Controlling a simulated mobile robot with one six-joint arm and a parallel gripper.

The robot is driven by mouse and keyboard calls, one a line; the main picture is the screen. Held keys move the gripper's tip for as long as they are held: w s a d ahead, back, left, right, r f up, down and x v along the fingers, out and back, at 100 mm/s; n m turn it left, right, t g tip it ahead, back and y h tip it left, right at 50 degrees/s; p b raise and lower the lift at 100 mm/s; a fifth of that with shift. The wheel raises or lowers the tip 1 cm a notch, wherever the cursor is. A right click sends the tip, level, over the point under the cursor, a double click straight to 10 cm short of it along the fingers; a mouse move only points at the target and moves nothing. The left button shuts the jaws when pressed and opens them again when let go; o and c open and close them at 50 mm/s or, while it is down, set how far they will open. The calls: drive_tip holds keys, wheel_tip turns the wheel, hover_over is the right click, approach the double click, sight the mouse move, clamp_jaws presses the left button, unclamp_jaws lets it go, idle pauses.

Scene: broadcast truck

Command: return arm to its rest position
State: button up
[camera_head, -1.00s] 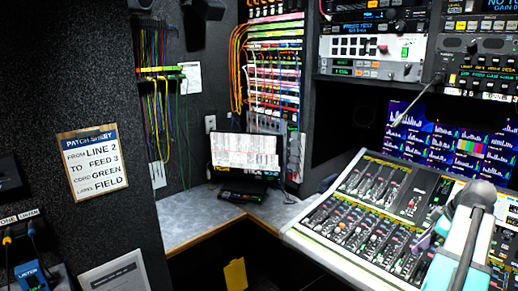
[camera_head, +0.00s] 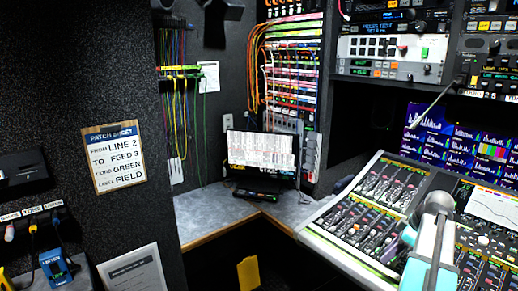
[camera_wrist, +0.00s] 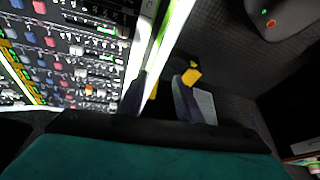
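My arm (camera_head: 432,245), grey and light blue, stands at the lower right of the head view, in front of the mixing console (camera_head: 345,222). In the wrist view my gripper (camera_wrist: 158,78) shows two dark fingers with a gap between them. It is open, and I see nothing held in it. The console (camera_wrist: 65,60) fills the left of the wrist view, close to the left finger. A teal part of my own wrist covers the bottom of that view. How far the fingers are from the console edge is hard to tell.
A corner desk (camera_head: 215,214) carries a small screen (camera_head: 260,150) and a dark device. A patch sheet (camera_head: 113,158) hangs on the left wall, near cords (camera_head: 182,105). A yellow item (camera_head: 248,272) shows below the desk. Racks (camera_head: 385,45) stand above the console. Dark floor (camera_wrist: 235,70) looks open.

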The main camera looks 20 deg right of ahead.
drive_tip(key=w+a+f+n+g+y, duration=0.2)
drive_tip(key=w+a+f, duration=0.2)
drive_tip(key=a+f, duration=0.8)
drive_tip(key=w+a+f+n+g+y, duration=0.15)
drive_tip(key=w+a+f, duration=0.25)
drive_tip(key=a+f, duration=0.85)
drive_tip(key=s+a+f+g+h, duration=0.1)
drive_tip(key=s+a+f+g, duration=0.15)
drive_tip(key=a+f, duration=0.45)
drive_tip(key=s+a+f+g, duration=0.2)
drive_tip(key=s+a+f, duration=0.15)
drive_tip(key=a, duration=0.75)
drive_tip(key=s+a+f+m+h, duration=0.1)
drive_tip(key=s+a+f+m, duration=0.1)
drive_tip(key=s, duration=0.4)
drive_tip(key=s+a+f+m+g+h, duration=0.1)
drive_tip(key=s+a+f+m+h, duration=0.1)
drive_tip(key=s+f, duration=0.4)
drive_tip(key=s+a+f+m+h, duration=0.1)
drive_tip(key=s+a+f+m, duration=0.2)
drive_tip(key=s+f+m, duration=0.2)
drive_tip(key=shift+s+a+g, duration=0.3)
drive_tip(key=shift+s, duration=0.8)
